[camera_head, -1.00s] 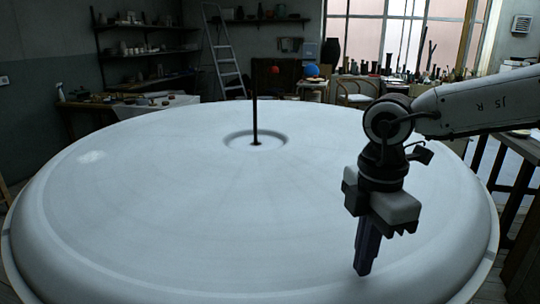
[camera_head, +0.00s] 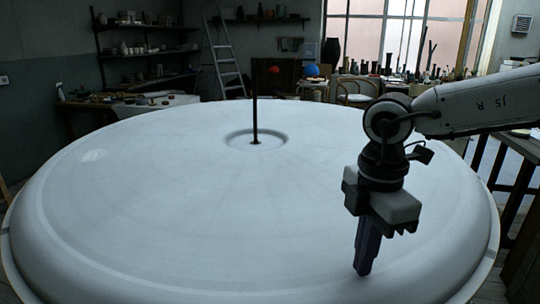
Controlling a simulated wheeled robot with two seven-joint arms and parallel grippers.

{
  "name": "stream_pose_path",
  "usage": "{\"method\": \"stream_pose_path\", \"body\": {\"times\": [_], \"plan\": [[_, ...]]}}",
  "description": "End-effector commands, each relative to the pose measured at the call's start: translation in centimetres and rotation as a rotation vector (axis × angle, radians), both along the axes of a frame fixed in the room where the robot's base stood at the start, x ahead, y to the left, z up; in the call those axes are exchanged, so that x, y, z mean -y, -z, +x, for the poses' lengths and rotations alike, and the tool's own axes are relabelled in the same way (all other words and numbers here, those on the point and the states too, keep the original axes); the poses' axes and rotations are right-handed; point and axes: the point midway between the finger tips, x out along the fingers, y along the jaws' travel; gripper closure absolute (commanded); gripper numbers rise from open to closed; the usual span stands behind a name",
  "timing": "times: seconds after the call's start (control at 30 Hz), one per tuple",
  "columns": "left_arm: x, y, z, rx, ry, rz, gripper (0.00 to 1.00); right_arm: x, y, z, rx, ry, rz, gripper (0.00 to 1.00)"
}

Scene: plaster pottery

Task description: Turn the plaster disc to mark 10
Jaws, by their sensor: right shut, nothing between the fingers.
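The large white plaster disc (camera_head: 200,200) fills the lower and middle part of the head view. A dark upright rod (camera_head: 254,115) stands in a round recess (camera_head: 255,139) at its centre. No numbered marks can be made out on the disc. My right gripper (camera_head: 362,272) comes in from the right and points down over the disc's front right part. Its fingers are together with nothing between them. I cannot tell whether the fingertips touch the plaster. My left gripper is not in view.
A wooden table (camera_head: 515,180) stands close to the disc at the right. A bench (camera_head: 140,105) with small items is at the back left, with a ladder (camera_head: 224,55) behind. A chair (camera_head: 356,92) stands at the back right. The disc's top is clear apart from the rod.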

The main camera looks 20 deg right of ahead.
Motion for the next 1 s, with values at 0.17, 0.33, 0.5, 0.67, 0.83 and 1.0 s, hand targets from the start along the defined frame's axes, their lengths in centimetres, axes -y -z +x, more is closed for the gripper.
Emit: {"method": "stream_pose_path", "body": {"times": [0.17, 0.33, 0.5, 0.67, 0.83, 1.0], "plan": [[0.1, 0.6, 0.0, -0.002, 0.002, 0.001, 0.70, 0.0, 0.6, 0.0, 0.001, 0.000, 0.000, 1.00], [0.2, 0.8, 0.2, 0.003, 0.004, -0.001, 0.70, 0.0, 1.1, 0.0, 0.001, -0.001, -0.001, 1.00], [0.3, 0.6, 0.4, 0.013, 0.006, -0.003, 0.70, 0.0, 1.4, 0.0, 0.000, 0.000, -0.001, 1.00], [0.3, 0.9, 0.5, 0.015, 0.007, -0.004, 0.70, -0.5, 1.6, 0.0, -0.002, -0.001, -0.001, 1.00], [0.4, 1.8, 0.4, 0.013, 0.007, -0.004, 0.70, -1.9, 1.7, -0.1, -0.005, -0.002, 0.003, 1.00], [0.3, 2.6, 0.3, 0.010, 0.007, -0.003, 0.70, -3.2, 1.8, -0.2, -0.008, -0.006, 0.003, 1.00]]}}
